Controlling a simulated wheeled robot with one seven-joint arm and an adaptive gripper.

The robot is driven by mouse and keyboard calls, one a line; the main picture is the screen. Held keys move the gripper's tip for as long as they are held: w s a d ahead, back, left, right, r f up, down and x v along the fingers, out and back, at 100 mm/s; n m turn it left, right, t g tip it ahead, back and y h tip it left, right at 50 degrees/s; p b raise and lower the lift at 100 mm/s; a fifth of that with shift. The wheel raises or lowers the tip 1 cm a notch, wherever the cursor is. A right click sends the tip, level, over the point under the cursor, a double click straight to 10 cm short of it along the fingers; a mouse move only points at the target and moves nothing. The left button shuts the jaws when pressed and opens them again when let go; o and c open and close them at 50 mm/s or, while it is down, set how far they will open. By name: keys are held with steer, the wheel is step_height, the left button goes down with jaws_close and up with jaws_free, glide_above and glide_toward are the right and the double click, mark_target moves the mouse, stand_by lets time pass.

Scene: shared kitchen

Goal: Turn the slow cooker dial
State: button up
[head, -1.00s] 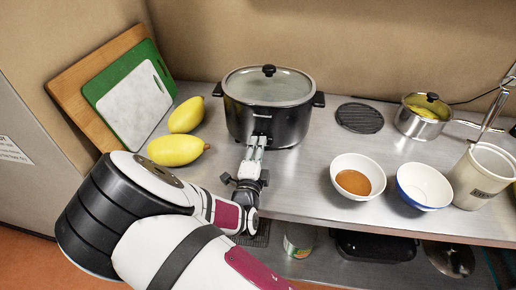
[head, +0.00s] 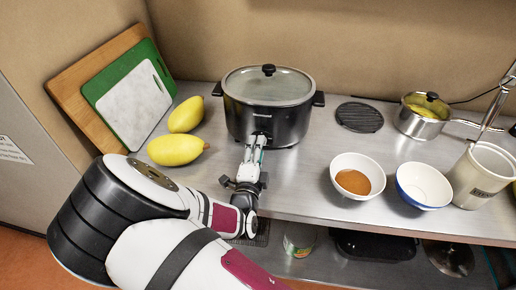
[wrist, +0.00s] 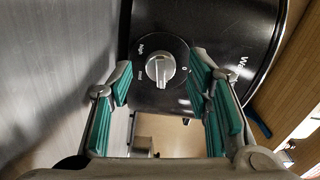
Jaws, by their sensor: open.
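The black slow cooker (head: 290,122) with a glass lid stands on the steel counter against the back wall. Its silver dial (wrist: 160,70) shows in the wrist view, on the black front, with "high" and "0" marked around it. My gripper (head: 257,142) reaches to the front of the cooker. In the wrist view my gripper (wrist: 160,88) is open, with green pads on either side of the dial and a gap to each side. Whether the pads touch the dial cannot be told; they look apart from it. In the head view the gripper hides the dial.
Two yellow fruits (head: 176,149) lie left of the cooker, near leaning cutting boards (head: 130,98). To the right are a black trivet (head: 360,117), a steel pot (head: 420,127), two bowls (head: 424,205) and a beige container (head: 462,196). Bare counter (head: 310,160) lies before the cooker.

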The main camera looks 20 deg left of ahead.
steer(key=v, duration=0.6)
steer(key=shift+s, duration=0.3)
